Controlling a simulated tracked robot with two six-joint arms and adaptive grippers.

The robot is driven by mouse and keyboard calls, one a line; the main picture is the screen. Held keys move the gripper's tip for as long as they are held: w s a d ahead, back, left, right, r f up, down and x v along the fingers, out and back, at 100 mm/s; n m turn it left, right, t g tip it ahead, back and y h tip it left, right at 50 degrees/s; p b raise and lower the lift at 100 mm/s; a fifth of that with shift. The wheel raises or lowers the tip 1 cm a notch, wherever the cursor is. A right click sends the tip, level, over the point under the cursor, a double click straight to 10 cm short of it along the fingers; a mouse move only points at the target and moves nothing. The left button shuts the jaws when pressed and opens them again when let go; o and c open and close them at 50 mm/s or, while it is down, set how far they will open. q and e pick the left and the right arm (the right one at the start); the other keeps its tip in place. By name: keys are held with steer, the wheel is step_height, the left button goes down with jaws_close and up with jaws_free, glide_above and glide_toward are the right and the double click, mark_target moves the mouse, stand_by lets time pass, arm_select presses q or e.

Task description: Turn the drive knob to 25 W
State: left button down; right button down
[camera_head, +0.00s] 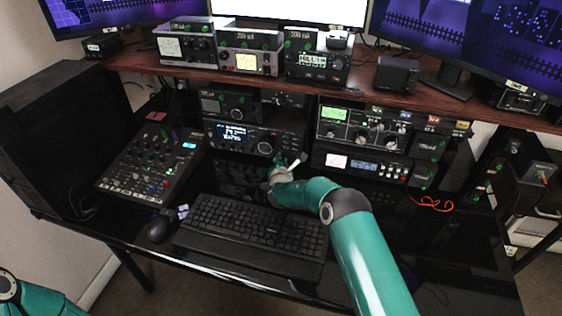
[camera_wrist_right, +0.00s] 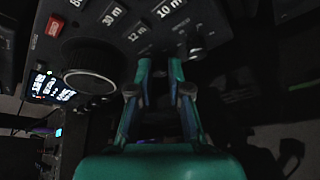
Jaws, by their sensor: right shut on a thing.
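The radio transceiver (camera_head: 272,130) with a lit blue-white display stands on the lower shelf, mid-left. Its front panel (camera_wrist_right: 118,20) fills the top of the right wrist view, with a big tuning knob (camera_wrist_right: 90,68) left of the fingers. My right gripper (camera_head: 284,166) is at the panel's lower right; in the wrist view its fingertips (camera_wrist_right: 159,68) are close together at a small dark knob (camera_wrist_right: 144,50). The fingers and shadow hide most of what they hold. I cannot read a drive label, a watt scale or a pointer. My left gripper is out of view; only left arm shows.
A keyboard (camera_head: 250,227) and mouse (camera_head: 159,230) lie below the transceiver. A mixer (camera_head: 150,165) stands left, stacked radio units (camera_head: 365,128) right. A wooden shelf (camera_head: 200,77) with meters and monitors is above. An orange cable (camera_head: 432,203) hangs at right.

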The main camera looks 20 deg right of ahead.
steer(key=shift+f+n+g+h+b, duration=0.25)
steer(key=shift+n+g+b, duration=0.4)
steer(key=shift+b, duration=0.8)
steer(key=shift+a+r+n+h+b, duration=0.15)
steer(key=shift+n+h+b, duration=0.35)
steer(key=shift+n, duration=0.35)
steer(key=shift+w+r+n+g+h+b, duration=0.1)
steer(key=shift+n+g+h+b, duration=0.3)
steer(key=shift+n, duration=0.4)
steer(key=c, duration=1.1)
jaws_free()
steer(key=shift+r, duration=0.1)
